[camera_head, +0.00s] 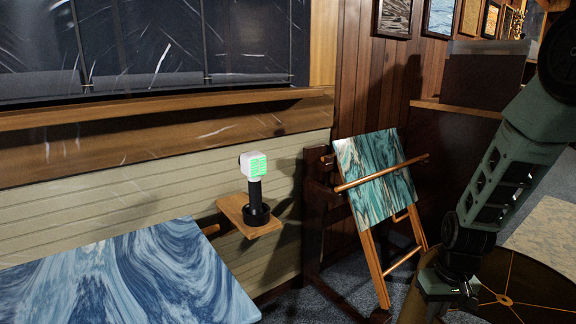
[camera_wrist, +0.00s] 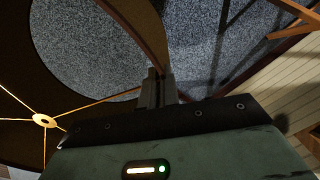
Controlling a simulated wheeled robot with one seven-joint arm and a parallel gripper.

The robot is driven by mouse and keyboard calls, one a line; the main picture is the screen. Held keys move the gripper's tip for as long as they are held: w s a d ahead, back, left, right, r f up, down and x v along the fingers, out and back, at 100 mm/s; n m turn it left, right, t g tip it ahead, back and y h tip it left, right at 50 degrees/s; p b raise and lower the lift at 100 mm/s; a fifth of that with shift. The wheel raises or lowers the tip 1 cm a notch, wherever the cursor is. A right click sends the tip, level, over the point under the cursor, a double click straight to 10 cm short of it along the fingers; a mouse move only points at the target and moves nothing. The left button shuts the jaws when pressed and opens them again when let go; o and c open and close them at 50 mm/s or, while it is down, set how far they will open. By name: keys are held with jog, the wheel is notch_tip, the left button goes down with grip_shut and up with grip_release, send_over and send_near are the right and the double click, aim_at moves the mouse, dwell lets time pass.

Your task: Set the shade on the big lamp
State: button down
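The brown lamp shade (camera_head: 540,284) is at the lower right of the head view, with thin brass spokes meeting at a small ring. My gripper (camera_head: 462,290) is at its left side. In the wrist view, the shade wall (camera_wrist: 143,22) runs into my gripper (camera_wrist: 157,88), whose fingers look shut on the wall near the rim. The spokes and ring show at the left there. The shade is off the floor, and its lower part is cut off in the head view. I cannot make out the big lamp in either view.
A black-handled device with a white and green head (camera_head: 256,186) stands on a small wooden wall shelf (camera_head: 234,212). A wooden easel (camera_head: 372,250) holds a teal marbled panel (camera_head: 376,170). Grey carpet lies below.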

notch_tip(320, 180, up, 21)
jog(key=s+p, duration=0.2)
jog(key=p, duration=2.5)
jog(key=shift+d, duration=0.3)
jog(key=shift+f, duration=0.1)
